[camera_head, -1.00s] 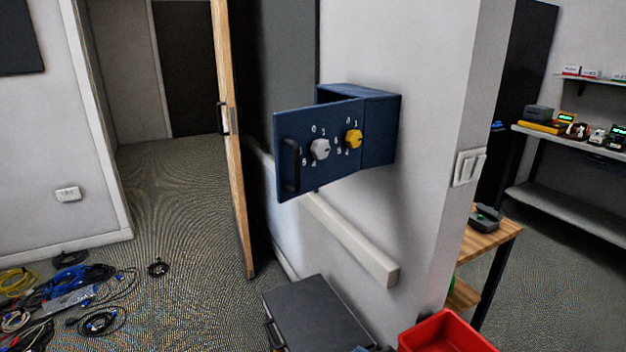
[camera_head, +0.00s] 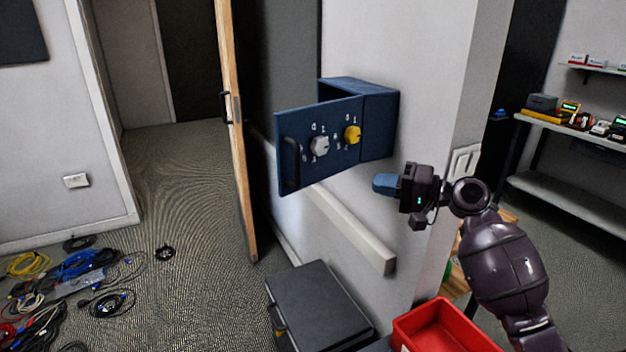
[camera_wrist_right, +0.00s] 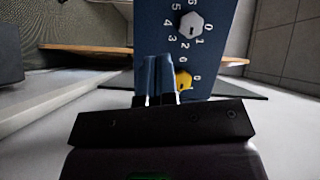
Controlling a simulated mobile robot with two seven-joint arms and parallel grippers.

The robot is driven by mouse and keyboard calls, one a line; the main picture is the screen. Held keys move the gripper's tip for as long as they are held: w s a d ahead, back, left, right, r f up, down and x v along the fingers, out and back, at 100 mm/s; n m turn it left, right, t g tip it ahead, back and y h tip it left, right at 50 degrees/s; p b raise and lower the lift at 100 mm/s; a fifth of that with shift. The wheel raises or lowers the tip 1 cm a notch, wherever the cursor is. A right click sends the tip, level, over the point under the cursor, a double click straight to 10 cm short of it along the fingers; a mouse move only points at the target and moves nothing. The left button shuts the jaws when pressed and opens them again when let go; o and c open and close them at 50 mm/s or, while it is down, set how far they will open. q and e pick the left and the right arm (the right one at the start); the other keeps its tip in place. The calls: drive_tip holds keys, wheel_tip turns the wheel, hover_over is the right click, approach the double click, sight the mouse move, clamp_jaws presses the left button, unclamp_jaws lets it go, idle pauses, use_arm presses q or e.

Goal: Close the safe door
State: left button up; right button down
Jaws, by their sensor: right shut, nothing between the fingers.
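The blue safe (camera_head: 378,122) is mounted on the white wall. Its door (camera_head: 320,160) stands open, swung out from the wall toward the left. The door bears a black handle (camera_head: 290,163), a grey dial (camera_head: 320,146) and a yellow dial (camera_head: 352,134). My right gripper (camera_head: 380,184) is below and right of the safe, apart from it, with its blue fingers shut and empty. In the right wrist view the shut fingers (camera_wrist_right: 158,80) point toward the door (camera_wrist_right: 215,60), with the grey dial (camera_wrist_right: 191,25) and yellow dial (camera_wrist_right: 183,80) visible. My left gripper is not in view.
A white rail (camera_head: 350,228) runs along the wall below the safe. A dark case (camera_head: 315,300) and a red bin (camera_head: 450,330) sit below. A wooden-edged room door (camera_head: 235,130) stands left of the safe. Cables (camera_head: 75,275) lie on the floor at left.

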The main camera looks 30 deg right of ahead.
drive_tip(key=w+a+g+y+p, duration=0.1)
drive_tip(key=w+a+y, duration=0.1)
drive_tip(key=w+a, duration=0.6)
drive_tip(key=shift+a+m+g+p, duration=0.3)
drive_tip(key=shift+a+m+g, duration=0.1)
drive_tip(key=shift+a, duration=1.6)
